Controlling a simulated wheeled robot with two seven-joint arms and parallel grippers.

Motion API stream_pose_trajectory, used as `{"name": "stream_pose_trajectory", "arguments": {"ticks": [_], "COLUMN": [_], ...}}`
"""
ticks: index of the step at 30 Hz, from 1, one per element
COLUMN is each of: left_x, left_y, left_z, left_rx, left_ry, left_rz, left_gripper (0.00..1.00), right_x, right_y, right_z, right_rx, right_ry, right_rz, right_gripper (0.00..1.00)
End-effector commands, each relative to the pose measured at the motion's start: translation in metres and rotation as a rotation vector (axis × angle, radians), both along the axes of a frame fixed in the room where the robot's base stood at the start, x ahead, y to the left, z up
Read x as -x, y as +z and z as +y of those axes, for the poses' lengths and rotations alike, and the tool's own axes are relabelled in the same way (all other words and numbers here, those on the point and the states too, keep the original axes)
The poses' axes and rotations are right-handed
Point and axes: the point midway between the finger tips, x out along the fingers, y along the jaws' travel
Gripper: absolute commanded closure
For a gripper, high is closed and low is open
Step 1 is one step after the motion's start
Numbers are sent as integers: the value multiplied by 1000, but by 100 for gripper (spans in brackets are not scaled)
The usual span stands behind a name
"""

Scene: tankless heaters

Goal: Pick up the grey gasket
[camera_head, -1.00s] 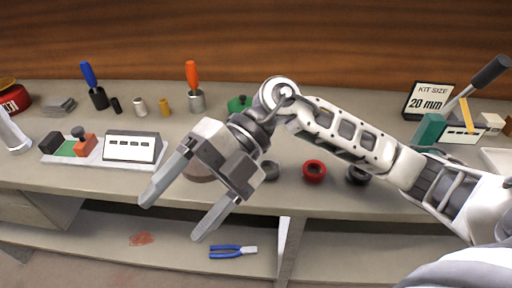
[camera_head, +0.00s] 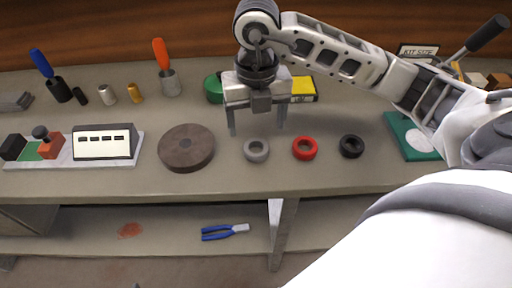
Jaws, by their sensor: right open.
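The grey gasket (camera_head: 256,158) is a small ring lying flat on the workbench (camera_head: 330,180), left of a red ring (camera_head: 305,148) and a black ring (camera_head: 351,146). My right gripper (camera_head: 257,132) points down with its two fingers apart, just behind and above the grey gasket. Nothing is between the fingers, and the gasket looks apart from them. My left gripper does not show.
A brown disc (camera_head: 186,148) lies left of the gasket. A yellow box (camera_head: 303,90) and a green object (camera_head: 213,88) stand behind my right gripper. A device with a white panel (camera_head: 104,142) is at left. Blue pliers (camera_head: 224,231) lie on the lower shelf.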

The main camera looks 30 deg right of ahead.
Motion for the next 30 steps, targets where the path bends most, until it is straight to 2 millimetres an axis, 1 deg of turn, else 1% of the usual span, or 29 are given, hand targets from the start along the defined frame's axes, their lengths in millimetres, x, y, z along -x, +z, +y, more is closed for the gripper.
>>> {"name": "stream_pose_trajectory", "arguments": {"ticks": [5,7,12,15,18,23,24,26,27,29,30], "left_x": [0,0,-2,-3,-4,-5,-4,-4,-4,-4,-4], "left_y": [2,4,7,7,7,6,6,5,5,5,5], "left_z": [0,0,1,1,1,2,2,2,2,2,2], "left_rx": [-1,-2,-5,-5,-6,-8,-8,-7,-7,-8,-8], "left_ry": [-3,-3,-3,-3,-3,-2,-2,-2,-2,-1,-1], "left_rz": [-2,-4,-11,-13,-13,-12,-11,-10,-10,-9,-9], "left_gripper": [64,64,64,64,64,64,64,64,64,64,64], "right_x": [1,4,8,8,7,7,7,7,7,7,7], "right_y": [-11,-18,-45,-55,-59,-60,-60,-60,-59,-59,-59], "right_z": [1,2,6,6,6,6,6,6,6,6,6], "right_rx": [0,-1,-1,-2,-1,-2,-2,-2,-2,-2,-2], "right_ry": [1,2,0,1,2,2,2,2,2,2,2], "right_rz": [2,4,5,1,1,-1,-1,-1,-1,-1,-1], "right_gripper": [24,24,24,24,24,24,27,44,55,71,73]}}
